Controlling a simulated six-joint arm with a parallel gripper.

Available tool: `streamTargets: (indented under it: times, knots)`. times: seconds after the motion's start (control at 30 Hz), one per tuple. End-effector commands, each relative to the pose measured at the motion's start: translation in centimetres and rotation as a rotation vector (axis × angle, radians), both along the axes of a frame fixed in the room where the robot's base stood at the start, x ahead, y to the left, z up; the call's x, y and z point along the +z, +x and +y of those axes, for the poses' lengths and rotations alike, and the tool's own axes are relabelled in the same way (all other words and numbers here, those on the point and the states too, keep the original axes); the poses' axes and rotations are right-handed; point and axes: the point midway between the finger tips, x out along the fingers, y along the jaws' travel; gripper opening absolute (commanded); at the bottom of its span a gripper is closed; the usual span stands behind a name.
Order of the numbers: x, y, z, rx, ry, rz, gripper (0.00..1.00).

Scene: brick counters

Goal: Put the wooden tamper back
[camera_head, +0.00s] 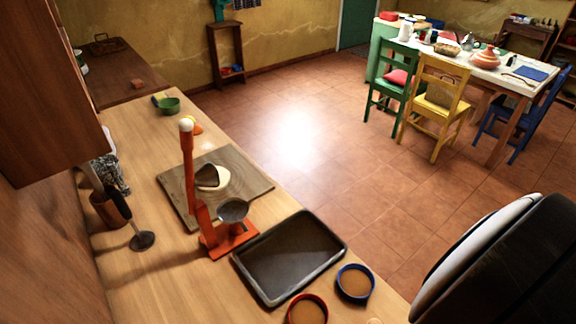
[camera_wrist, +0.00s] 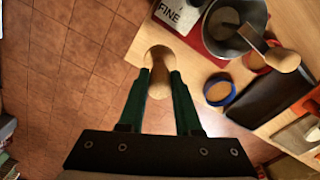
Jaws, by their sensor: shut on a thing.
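My gripper (camera_wrist: 162,78) is in the wrist view, its two green fingers shut on the wooden tamper (camera_wrist: 158,58). The tamper is pale wood with a rounded end, seen between and beyond the fingertips, over the counter's front edge. Part of it is hidden by the fingers. I cannot tell how far it is above the counter. In the head view, the gripper and its grip are not visible. A small pale thing (camera_head: 374,321) is cut off at the bottom edge there; I cannot tell what it is.
The blue-rimmed bowl (camera_head: 355,283), red-rimmed bowl (camera_head: 307,309), black tray (camera_head: 290,256) and orange stand (camera_head: 229,238) occupy the counter. Open tiled floor (camera_head: 330,150) lies beyond its edge.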

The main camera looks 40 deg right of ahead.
Motion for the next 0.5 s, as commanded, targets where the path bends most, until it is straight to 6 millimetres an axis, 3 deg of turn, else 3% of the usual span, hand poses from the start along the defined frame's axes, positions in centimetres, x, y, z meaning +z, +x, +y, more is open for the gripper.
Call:
streamTargets:
  times: [0.07,0.3,0.5]
  knots:
    - [-0.6,0.4,-0.1,-0.007,0.002,0.000,0.00]
    - [-4.8,6.9,-2.1,-0.002,0.006,0.000,0.00]
    - [-6.9,10.3,-3.4,-0.008,0.001,0.000,0.00]
